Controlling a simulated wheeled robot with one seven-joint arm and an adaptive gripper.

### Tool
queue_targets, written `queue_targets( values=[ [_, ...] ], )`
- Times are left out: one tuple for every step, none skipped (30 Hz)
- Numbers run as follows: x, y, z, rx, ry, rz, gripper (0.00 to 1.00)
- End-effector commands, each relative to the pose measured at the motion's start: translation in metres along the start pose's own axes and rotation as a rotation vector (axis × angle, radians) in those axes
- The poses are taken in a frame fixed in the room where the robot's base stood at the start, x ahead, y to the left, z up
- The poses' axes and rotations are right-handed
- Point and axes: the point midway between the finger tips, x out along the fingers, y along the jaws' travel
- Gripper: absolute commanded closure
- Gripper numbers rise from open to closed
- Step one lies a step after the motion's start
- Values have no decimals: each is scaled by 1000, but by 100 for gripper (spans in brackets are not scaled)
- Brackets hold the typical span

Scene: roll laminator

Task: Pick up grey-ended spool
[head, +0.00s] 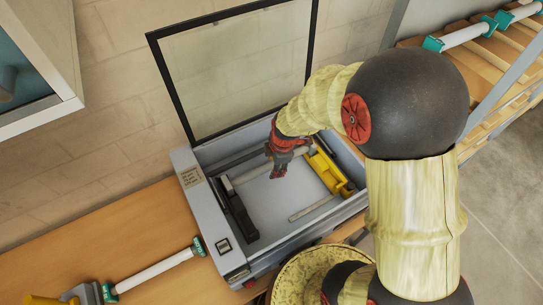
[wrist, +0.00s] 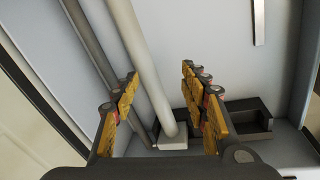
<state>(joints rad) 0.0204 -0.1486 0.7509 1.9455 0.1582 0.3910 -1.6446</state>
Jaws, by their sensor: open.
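The grey-ended spool (head: 247,175) is a pale tube lying across the inside of the open laminator (head: 211,226), towards its back. In the wrist view the spool (wrist: 146,68) runs from the top edge down to a square light-grey end. My gripper (head: 279,172) is inside the laminator over the spool and hides part of it. In the wrist view my gripper (wrist: 160,78) is open, with the tube showing between its two yellow-padded fingers. I cannot tell how far the fingertips reach down beside it.
A thin dark rod (wrist: 100,55) runs beside the spool. A black holder (head: 238,214) and a yellow holder (head: 327,172) stand inside the laminator, whose framed lid (head: 240,70) is raised. A green-ended spool (head: 155,270) lies on the wooden table; others lie on slats (head: 465,35) at upper right.

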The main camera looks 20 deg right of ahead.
Motion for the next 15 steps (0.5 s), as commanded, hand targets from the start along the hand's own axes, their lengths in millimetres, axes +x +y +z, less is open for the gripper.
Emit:
queue_targets(
  values=[
    [-1,6,0,-64,0,18,56],
    [-1,8,0,-103,-1,27,56],
    [-1,10,0,-150,-3,35,56],
    [-2,12,0,-181,-4,40,56],
    [-2,13,0,-208,-5,44,56],
    [-2,14,0,-238,-7,48,56],
    [-2,14,0,-256,-7,49,56],
    [-1,14,0,-268,-8,49,56],
    [0,14,0,-281,-8,49,56],
    [2,14,0,-285,-8,48,56],
    [5,14,0,-287,-8,48,56],
    [9,14,0,-288,-8,47,56],
    [13,14,0,-288,-8,47,56],
    [16,14,0,-287,-8,46,56],
    [21,15,-1,-287,-8,46,56]
  ],
)
